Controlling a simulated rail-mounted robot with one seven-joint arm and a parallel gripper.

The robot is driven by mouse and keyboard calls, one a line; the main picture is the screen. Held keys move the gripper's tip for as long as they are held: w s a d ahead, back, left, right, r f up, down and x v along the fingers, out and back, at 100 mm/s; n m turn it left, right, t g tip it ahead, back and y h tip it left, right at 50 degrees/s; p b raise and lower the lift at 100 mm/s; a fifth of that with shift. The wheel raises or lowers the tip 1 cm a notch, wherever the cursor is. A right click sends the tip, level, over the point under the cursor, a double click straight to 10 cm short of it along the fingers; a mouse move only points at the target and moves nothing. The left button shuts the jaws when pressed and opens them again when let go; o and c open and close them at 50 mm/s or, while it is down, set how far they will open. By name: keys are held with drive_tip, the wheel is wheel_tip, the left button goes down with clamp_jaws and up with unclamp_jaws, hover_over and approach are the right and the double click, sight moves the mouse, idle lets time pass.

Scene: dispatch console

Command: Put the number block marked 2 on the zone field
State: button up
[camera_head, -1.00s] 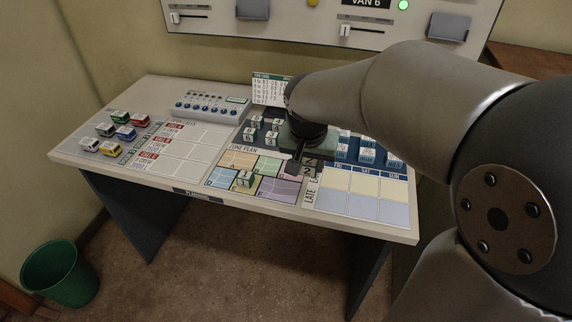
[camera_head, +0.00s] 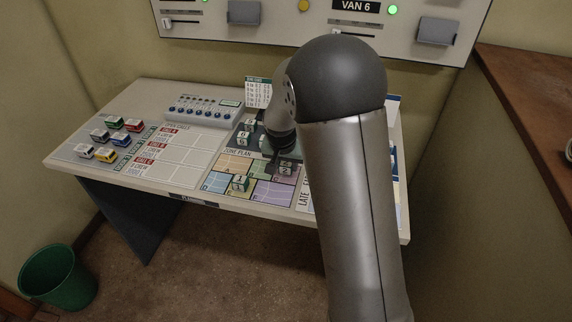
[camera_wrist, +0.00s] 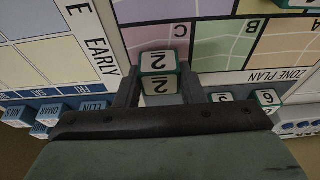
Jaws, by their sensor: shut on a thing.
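The number block marked 2 (camera_wrist: 158,71) is green and white and sits between the two fingers of my gripper (camera_wrist: 157,90) in the wrist view. My gripper is shut on it. In the head view the block (camera_head: 287,168) is partly hidden by my gripper (camera_head: 283,165), near the back right of the zone plan.
A block marked 1 (camera_head: 238,184) stands on the zone plan's front. Other number blocks (camera_head: 245,142) stand behind the plan. Toy vans (camera_head: 105,154) are at the desk's left. My arm hides most of the desk's right side.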

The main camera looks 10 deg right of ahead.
drive_tip(key=shift+f, duration=0.5)
drive_tip(key=shift+f, duration=0.2)
drive_tip(key=o, duration=1)
drive_tip(key=shift+c, duration=0.2)
drive_tip(key=shift+r, duration=0.15)
